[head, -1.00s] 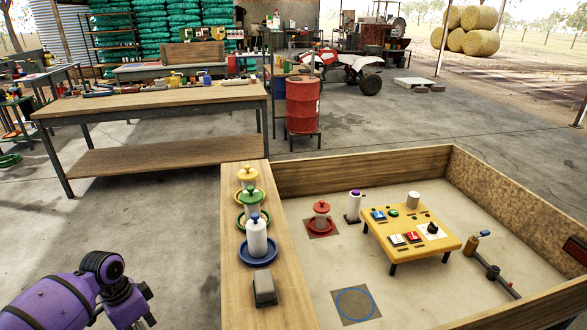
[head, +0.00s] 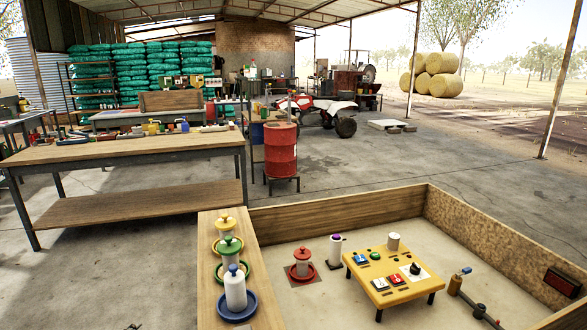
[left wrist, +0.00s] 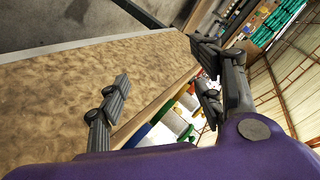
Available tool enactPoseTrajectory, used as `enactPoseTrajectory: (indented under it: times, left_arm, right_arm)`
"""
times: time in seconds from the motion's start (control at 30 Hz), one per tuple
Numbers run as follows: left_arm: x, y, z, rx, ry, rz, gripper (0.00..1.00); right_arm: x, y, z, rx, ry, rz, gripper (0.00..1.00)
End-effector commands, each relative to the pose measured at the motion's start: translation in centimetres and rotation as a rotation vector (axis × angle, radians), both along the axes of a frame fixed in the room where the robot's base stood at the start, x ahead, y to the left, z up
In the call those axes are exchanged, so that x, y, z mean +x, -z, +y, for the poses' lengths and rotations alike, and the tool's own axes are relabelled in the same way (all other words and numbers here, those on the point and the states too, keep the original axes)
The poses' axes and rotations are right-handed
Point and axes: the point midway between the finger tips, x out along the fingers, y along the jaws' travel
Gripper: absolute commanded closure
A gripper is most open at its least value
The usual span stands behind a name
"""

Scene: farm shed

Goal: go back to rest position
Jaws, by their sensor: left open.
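My left gripper (left wrist: 160,80) shows in the left wrist view with its two dark fingers spread apart and nothing between them. A pale speckled board lies behind the fingers there. In the head view only a small dark tip of my left gripper (head: 133,327) shows at the bottom edge, left of the pen's wooden ledge and apart from it. My right gripper is not in view.
A wooden ledge (head: 209,290) carries feeders with yellow (head: 225,228), green (head: 229,253) and blue (head: 236,292) tops. Inside the pen stand a red feeder (head: 302,265) and a yellow table (head: 388,291). A workbench (head: 120,151) stands behind. Floor left of the ledge is clear.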

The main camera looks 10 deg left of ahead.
Motion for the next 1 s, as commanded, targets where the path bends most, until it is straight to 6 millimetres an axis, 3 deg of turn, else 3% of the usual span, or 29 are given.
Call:
enactPoseTrajectory:
  times: [0.03, 0.1, 0.3, 0.5, 0.6, 0.7, 1.0]
  left_arm:
    - [-2.5, 2.6, -2.2, -0.046, -0.001, 0.031, 0.39]
    - [-5.7, 5.4, -5.1, -0.108, -0.007, 0.067, 0.39]
    - [-16.2, 11.4, -14.6, -0.310, -0.054, 0.161, 0.39]
    - [-25.7, 13.2, -23.7, -0.518, -0.156, 0.223, 0.39]
    - [-28.8, 12.7, -26.9, -0.598, -0.215, 0.236, 0.39]
    - [-30.5, 12.2, -28.7, -0.645, -0.255, 0.239, 0.39]
    - [-30.5, 12.2, -28.7, -0.645, -0.255, 0.239, 0.39]
  right_arm:
    - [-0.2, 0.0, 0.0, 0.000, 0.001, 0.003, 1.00]
    - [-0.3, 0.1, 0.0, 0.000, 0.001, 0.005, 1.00]
    - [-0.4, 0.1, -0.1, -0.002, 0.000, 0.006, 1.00]
    - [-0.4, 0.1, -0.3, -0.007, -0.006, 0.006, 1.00]
    - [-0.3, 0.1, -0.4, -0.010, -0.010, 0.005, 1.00]
    - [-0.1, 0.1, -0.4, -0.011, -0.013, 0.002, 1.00]
    - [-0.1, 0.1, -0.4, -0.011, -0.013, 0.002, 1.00]
